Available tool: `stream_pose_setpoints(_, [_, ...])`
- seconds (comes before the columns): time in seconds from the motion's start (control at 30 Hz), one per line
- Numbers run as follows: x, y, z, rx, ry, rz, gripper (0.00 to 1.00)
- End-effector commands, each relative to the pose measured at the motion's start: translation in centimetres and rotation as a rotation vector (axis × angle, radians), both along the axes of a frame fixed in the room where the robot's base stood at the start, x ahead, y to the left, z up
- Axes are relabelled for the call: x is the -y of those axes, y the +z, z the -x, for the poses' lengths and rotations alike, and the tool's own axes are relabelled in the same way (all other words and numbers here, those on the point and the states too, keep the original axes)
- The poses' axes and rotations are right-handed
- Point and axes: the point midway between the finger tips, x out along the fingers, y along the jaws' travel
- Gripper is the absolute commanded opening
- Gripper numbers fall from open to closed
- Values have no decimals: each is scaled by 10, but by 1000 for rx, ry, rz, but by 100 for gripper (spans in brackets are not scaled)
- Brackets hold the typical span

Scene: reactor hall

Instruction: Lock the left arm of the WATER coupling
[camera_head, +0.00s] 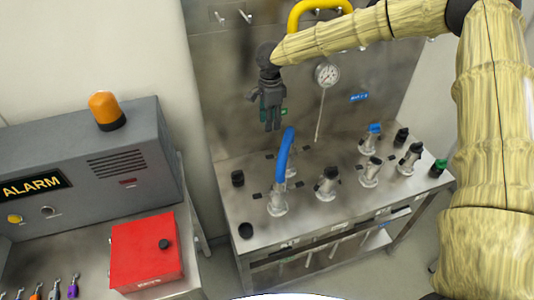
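My gripper (270,124) points down in front of the steel back panel. It is above and a little left of the blue hose (284,155), apart from it. Its fingers look close together, but their gap is too small to judge. The blue hose ends in a metal coupling (278,205) on the bench top. A small dark arm (257,196) sticks out on the coupling's left side. I cannot tell from this view whether that arm is locked. A blue label (359,97) is on the back panel; its text is too small to read surely.
Several other metal couplings stand on the steel bench (325,222), including a dark-topped one (326,186) and a blue-capped one (372,141). A gauge (327,75) and yellow hose (296,14) are behind. A red box (143,252) and grey alarm cabinet (90,165) are left.

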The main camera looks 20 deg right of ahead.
Motion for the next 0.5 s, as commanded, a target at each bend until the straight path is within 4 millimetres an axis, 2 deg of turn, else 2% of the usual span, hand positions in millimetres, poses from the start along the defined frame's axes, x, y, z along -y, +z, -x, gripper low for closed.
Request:
stream_pose_setpoints(0.03, [0, -9, -1, 0, -1, 0, 39])
stream_pose_setpoints(0.5, [-2, -59, -1, 0, 2, 0, 39])
